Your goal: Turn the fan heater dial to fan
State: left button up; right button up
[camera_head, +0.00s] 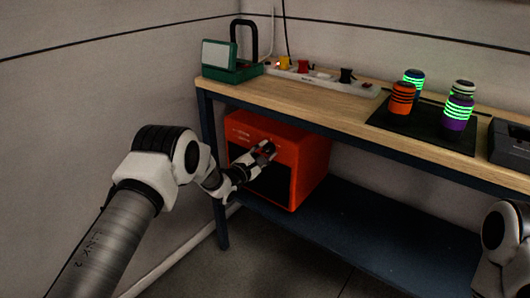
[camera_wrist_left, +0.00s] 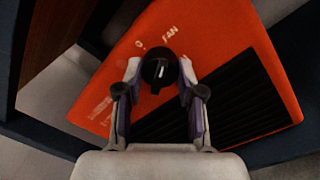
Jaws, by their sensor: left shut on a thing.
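The orange fan heater (camera_head: 313,160) stands on the dark lower shelf of the bench, under the wooden top. In the left wrist view its orange front (camera_wrist_left: 215,40) shows a dark grille and white lettering, with "FAN" above and to the right of the dial. The round black dial (camera_wrist_left: 158,72) has a white pointer line. My left gripper (camera_wrist_left: 160,78) is shut on the dial, with a finger on each side of it. In the head view the left gripper (camera_head: 262,153) is at the heater's front and hides the dial. My right gripper is out of view.
On the wooden top (camera_head: 300,90) are a green case (camera_head: 225,62), a power strip (camera_head: 318,76) with several plugs, a dark mat (camera_head: 385,118) with striped cans (camera_head: 403,97), and a dark grey box (camera_head: 510,145). The lower shelf (camera_head: 350,225) right of the heater is clear.

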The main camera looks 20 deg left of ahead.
pick_arm(q)
jog(key=o, duration=1.1)
jog(key=shift+o, duration=0.2)
jog(key=v, duration=1.2)
jog(key=shift+f, duration=0.1)
